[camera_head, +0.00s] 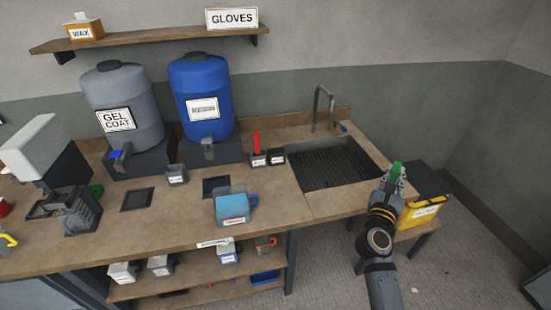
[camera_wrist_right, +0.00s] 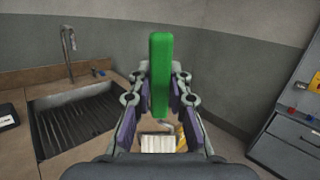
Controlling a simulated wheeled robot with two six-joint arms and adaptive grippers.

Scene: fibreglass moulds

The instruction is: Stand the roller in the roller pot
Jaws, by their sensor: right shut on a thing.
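My right gripper (camera_head: 394,178) is shut on the green handle of the roller (camera_head: 397,171), held in the air at the right of the sink. In the right wrist view the green handle (camera_wrist_right: 160,75) stands upright between the fingers. A bent wire and a pale ribbed sleeve show below it, partly hidden by the gripper. Two small dark pots stand on the worktop left of the sink. One pot (camera_head: 258,159) holds a red-handled tool; the other pot (camera_head: 277,158) appears empty. Their labels are too small to read, so I cannot tell which is the roller pot. My left gripper is not in view.
The sink (camera_head: 325,165) has a tall tap (camera_head: 322,108) behind it. A blue jug (camera_head: 235,208) stands near the worktop's front edge. The gel coat drum (camera_head: 122,95) and a blue drum (camera_head: 205,85) stand at the back. A yellow bin (camera_head: 421,215) lies below my right gripper.

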